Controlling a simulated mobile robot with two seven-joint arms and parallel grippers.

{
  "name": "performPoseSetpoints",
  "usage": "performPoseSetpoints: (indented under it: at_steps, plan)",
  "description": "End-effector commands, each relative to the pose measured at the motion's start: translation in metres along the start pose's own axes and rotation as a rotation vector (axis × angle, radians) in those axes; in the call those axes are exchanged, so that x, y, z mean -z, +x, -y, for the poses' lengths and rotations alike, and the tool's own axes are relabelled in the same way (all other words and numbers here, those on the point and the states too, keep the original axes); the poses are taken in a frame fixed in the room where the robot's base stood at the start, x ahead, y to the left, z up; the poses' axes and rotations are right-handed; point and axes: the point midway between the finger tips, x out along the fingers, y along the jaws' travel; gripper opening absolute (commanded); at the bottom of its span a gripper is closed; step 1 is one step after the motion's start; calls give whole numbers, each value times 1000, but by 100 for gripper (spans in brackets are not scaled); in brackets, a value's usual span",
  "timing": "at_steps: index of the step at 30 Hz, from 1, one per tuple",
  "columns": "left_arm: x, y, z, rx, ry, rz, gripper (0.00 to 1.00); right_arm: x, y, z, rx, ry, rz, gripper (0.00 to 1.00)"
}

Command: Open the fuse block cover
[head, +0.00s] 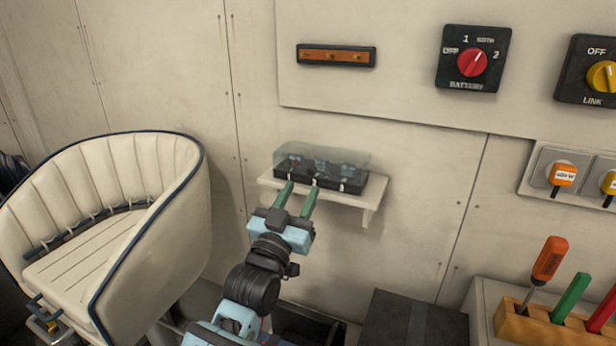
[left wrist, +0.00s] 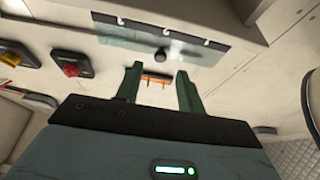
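The fuse block (head: 350,184) is a black base with a clear, box-like cover (head: 322,156) over it, on a small cream wall shelf (head: 374,197). The cover looks shut, lying along the base. In the left wrist view the clear cover (left wrist: 120,38) spans the top, with a small dark knob (left wrist: 160,55) at its edge. My left gripper (head: 299,187) is at the front edge of the block, its green fingers apart with nothing seen between them; it also shows in the left wrist view (left wrist: 159,70). Whether the fingertips touch the block cannot be told.
A cream seat (head: 110,200) stands left. A wooden rack (head: 520,325) with several tools is at lower right.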

Motion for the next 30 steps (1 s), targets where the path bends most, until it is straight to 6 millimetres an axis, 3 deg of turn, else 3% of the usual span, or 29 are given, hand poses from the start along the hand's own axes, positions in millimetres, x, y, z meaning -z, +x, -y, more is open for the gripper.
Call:
performPoseSetpoints:
  at_steps: [3, 10, 23, 30]
  plan:
    - [2, 19, 0, 0, 0, -2, 39, -1, -1, 0, 0, 0, 2, 36]
    - [1, 44, 0, 0, 0, -1, 39, -5, -4, 1, 1, 1, 11, 36]
    - [0, 52, 0, 0, -1, -1, 39, -3, -3, 0, 0, 0, 7, 36]
    - [0, 51, 0, 0, -1, 0, 10, 2, -2, 0, -1, -1, -2, 36]
